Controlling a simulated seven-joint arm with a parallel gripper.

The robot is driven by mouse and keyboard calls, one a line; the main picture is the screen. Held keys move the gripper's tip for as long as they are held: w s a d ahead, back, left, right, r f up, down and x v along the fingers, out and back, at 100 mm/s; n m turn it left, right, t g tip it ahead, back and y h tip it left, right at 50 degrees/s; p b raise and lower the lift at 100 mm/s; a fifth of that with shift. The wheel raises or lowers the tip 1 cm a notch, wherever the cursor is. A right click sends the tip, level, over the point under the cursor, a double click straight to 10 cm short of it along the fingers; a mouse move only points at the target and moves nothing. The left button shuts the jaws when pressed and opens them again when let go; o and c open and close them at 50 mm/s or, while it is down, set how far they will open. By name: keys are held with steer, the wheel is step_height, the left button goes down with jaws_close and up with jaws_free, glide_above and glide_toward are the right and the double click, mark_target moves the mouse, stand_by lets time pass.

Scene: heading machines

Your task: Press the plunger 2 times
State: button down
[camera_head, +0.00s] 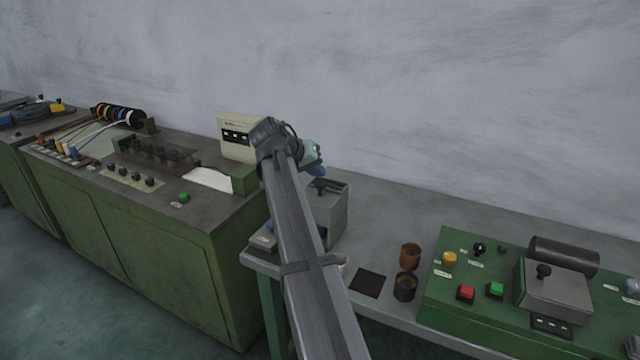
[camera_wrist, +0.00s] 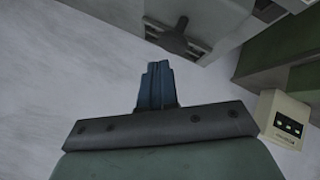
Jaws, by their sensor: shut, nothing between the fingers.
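A grey box (camera_head: 334,213) stands on the bench, partly behind my arm. A dark handle (camera_head: 326,184) on its top may be the plunger. In the wrist view the dark handle (camera_wrist: 174,39) is on the pale box (camera_wrist: 207,18), beyond my fingertips. My gripper (camera_wrist: 157,66) is shut and empty, its blue fingers together. In the head view my gripper (camera_head: 319,172) is above the back of the grey box, apart from the handle as far as I can tell. My arm hides part of the box's left side.
A green control panel (camera_head: 445,305) with buttons and a black-knobbed grey block (camera_head: 555,292) is at right. A brown cup (camera_head: 410,256), a dark cup (camera_head: 405,286) and a dark square (camera_head: 368,283) lie between. A cream meter (camera_head: 238,138) stands at left. Bare bench lies behind the cups.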

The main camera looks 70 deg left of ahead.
mark_target(318, 184)
steer(key=shift+f, duration=1.25)
stand_by(1.3)
steer(key=shift+r, duration=0.1)
stand_by(0.4)
steer(key=shift+r, duration=1.1)
steer(key=shift+r, duration=0.1)
steer(key=shift+r, duration=2.45)
steer(key=shift+w, duration=0.1)
